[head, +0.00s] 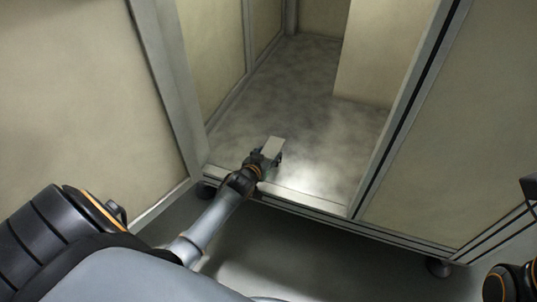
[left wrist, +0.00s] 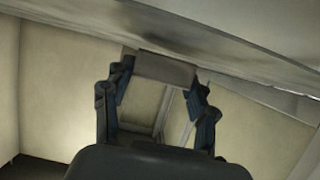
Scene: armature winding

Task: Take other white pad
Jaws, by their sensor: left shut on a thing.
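A pale grey-white block (head: 272,147), which looks like the white pad, is between the fingers of my left gripper (head: 265,158) just inside the cabinet opening. In the left wrist view the same pad (left wrist: 165,68) spans the two dark fingers of the gripper (left wrist: 160,85), which are shut on it at its sides. The head view does not show clearly whether the pad touches the cabinet floor. My right gripper is not clearly seen; only a dark part of my right arm shows at the lower right edge. No second pad shows.
The cabinet floor (head: 315,125) is mottled grey and otherwise bare. A metal sill (head: 305,199) runs along the front of the opening. Upright frame posts (head: 172,85) and a right-hand panel (head: 450,130) bound the opening. A cream panel (head: 375,50) stands at the back right.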

